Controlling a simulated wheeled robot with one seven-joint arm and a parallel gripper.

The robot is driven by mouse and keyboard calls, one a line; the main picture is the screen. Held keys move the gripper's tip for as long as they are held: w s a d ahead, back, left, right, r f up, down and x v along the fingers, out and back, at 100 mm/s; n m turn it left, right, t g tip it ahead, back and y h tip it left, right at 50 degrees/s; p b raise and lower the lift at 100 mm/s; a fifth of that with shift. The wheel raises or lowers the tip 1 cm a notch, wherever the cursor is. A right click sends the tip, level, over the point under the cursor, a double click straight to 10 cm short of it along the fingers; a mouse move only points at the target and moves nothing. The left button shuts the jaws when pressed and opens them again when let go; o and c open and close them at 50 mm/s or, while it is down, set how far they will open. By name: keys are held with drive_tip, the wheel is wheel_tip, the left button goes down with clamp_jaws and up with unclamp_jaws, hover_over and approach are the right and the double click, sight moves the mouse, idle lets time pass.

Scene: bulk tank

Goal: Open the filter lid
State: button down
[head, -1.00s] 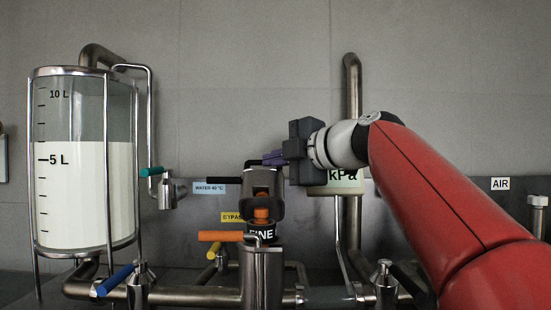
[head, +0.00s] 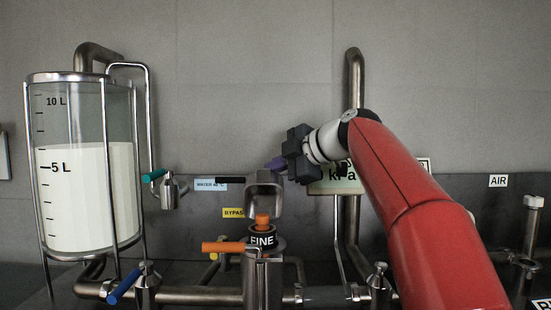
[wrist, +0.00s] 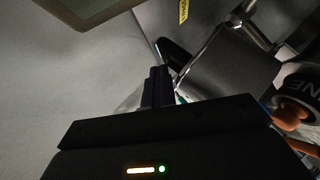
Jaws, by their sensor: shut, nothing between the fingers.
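The filter lid (head: 264,182) is a grey metal cap with a black handle (head: 230,180) pointing left. It stands raised and tilted above the filter housing (head: 262,280). Below it, an orange knob (head: 262,219) and a black ring marked FINE (head: 262,239) show uncovered. My gripper (head: 273,164), with purple fingers, is shut and empty just above and right of the lid's top edge. In the wrist view the shut fingers (wrist: 157,86) point toward the black handle (wrist: 175,54) and the grey lid (wrist: 225,72). I cannot tell whether they touch it.
An orange valve handle (head: 222,247) sticks out left of the housing. A milk tank (head: 85,200) stands at left. A kPa display (head: 322,187) is behind my gripper. Pipes and valves run along the bottom. Wall space above is clear.

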drive_tip(key=shift+w+f, duration=0.65)
drive_tip(key=shift+w, duration=0.2)
